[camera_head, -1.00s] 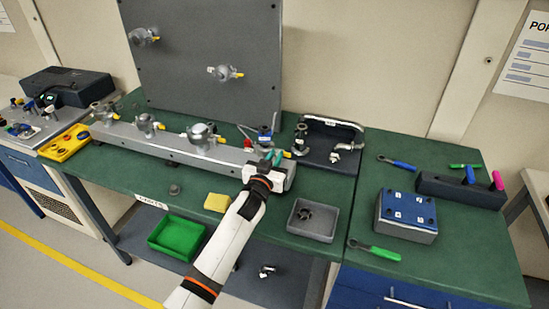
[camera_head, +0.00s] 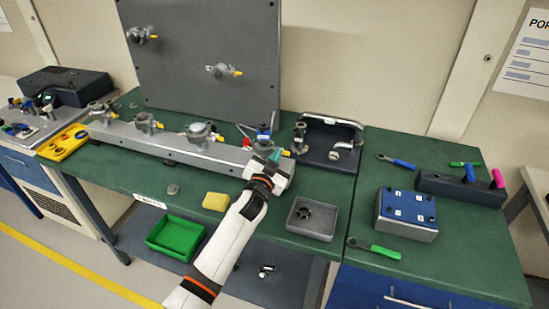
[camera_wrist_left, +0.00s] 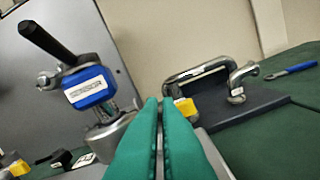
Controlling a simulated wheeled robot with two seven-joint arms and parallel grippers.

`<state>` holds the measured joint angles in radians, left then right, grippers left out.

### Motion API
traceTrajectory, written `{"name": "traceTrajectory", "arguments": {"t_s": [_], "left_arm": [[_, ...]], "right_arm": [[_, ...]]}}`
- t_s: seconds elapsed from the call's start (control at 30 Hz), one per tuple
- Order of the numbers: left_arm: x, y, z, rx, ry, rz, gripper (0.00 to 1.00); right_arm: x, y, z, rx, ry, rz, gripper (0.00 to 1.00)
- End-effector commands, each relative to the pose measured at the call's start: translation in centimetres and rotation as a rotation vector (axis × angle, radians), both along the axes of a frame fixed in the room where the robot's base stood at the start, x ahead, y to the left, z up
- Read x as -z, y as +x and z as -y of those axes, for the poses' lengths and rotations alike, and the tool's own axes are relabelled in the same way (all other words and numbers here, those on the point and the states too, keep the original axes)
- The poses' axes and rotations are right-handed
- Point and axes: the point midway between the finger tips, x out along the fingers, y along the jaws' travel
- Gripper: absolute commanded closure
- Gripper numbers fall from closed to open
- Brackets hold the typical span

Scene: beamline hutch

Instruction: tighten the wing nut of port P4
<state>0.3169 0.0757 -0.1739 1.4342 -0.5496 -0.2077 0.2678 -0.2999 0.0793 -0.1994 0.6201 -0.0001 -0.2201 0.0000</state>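The grey rail (camera_head: 165,146) carries several metal port fittings in a row. The rightmost fitting has a blue labelled part (camera_head: 264,130). In the left wrist view this blue part (camera_wrist_left: 90,88), with a black lever, stands left of the fingers on a round metal body. No P4 marking is readable, and I cannot make out a wing nut for certain. My left gripper (camera_head: 274,157) is at the right end of the rail, just in front of the blue-topped fitting. Its green fingers (camera_wrist_left: 160,108) are together with nothing visible between them. My right gripper is not in view.
A black panel with a metal handle (camera_head: 334,122) stands right of the rail. A grey tray (camera_head: 330,231), yellow sponge (camera_head: 216,201) and blue-topped box (camera_head: 408,205) are nearby. A large grey panel (camera_head: 205,60) rises behind.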

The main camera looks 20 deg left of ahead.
Motion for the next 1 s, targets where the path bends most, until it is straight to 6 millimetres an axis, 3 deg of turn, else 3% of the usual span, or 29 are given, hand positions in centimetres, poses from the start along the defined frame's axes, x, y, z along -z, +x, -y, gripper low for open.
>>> {"name": "traceTrajectory", "arguments": {"t_s": [1.0], "left_arm": [[1.5, -0.1, 1.0, 0.002, 0.969, 0.03, 1.0]], "right_arm": [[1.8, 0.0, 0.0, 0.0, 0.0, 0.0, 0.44]]}}
